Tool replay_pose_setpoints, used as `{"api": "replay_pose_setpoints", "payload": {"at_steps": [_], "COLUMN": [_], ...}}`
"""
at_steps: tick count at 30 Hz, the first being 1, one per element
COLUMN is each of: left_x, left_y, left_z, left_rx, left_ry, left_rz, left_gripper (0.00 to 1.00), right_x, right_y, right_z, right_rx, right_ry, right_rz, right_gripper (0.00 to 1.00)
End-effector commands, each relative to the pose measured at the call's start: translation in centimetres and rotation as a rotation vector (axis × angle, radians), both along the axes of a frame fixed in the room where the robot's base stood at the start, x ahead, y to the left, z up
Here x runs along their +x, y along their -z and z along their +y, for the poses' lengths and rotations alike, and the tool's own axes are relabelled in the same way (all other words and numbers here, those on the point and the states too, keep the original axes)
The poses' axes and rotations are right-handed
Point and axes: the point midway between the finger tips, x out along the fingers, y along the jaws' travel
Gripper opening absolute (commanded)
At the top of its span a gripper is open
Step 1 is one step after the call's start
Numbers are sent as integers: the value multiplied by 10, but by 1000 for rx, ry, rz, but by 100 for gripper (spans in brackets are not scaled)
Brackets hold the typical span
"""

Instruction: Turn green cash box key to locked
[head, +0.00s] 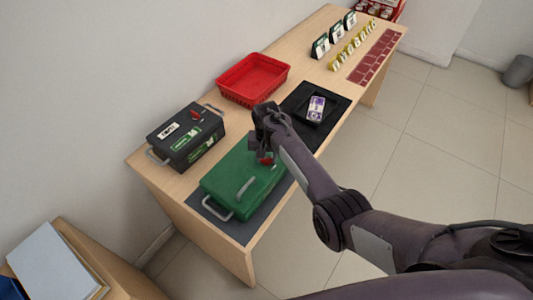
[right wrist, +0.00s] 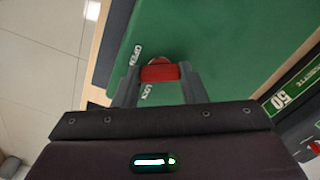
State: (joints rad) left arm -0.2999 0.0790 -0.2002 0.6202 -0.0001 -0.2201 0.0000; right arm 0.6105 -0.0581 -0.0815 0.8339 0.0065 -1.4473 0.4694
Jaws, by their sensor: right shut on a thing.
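The green cash box (head: 245,180) lies on a dark mat near the close end of the counter, lid closed, with a pale handle on top. Its red key (right wrist: 160,72) sits in the lid, and a little red also shows in the head view (head: 265,159). My right gripper (right wrist: 158,76) is shut on the red key, one finger at each end of its grip. Two small white labels sit beside the key; one seems to read OPEN (right wrist: 135,55), the other LOCK (right wrist: 146,91). The lock plate is mostly hidden. My left gripper is not in view.
A black cash box (head: 184,139) with a red key stands left of the green one. A red basket (head: 252,79) and a black tray (head: 329,118) with a purple-and-white item are behind. Tent cards, yellow items and a dark red strip (head: 377,57) fill the far end.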

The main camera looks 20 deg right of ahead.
Motion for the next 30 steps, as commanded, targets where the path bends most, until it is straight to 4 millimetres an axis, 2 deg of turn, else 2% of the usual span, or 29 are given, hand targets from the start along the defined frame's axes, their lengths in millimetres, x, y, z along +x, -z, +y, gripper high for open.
{"api": "replay_pose_setpoints", "payload": {"at_steps": [12, 30], "left_x": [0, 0], "left_y": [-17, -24], "left_z": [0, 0], "left_rx": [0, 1], "left_ry": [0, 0], "left_rz": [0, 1], "left_gripper": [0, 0], "right_x": [1, 2], "right_y": [-3, -2], "right_z": [-1, -1], "right_rx": [-1, -1], "right_ry": [-397, -899], "right_rz": [-2, -4], "right_gripper": [15, 15]}}
